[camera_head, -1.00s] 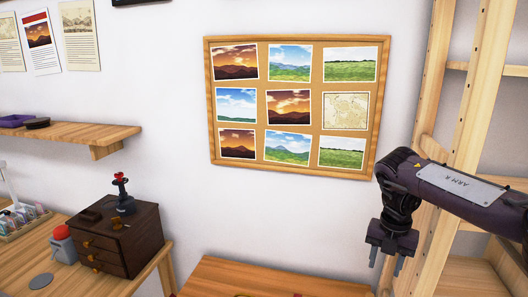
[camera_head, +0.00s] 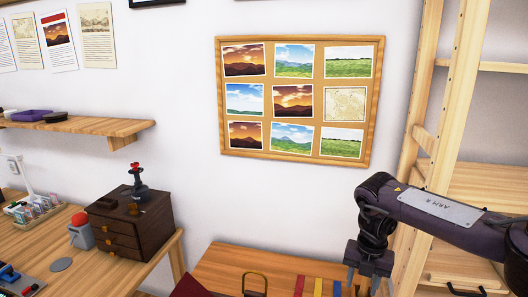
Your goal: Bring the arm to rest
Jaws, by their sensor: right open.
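My right arm comes in from the right edge, in front of the wooden shelf frame. My right gripper (camera_head: 369,281) hangs at its end, pointing down over the right part of the wooden table (camera_head: 228,265). Its two fingers are apart with nothing seen between them; the tips are close to the lower edge of the view. My left gripper is not in view. The cork board (camera_head: 376,100) hangs on the white wall with several prints in rows, sunsets, mountains, meadows and one map-like sheet (camera_head: 345,105).
A wooden shelf unit (camera_head: 455,110) stands at the right, behind my arm. A dark drawer box (camera_head: 130,225) stands on the left desk. A wall shelf (camera_head: 90,124) is above it.

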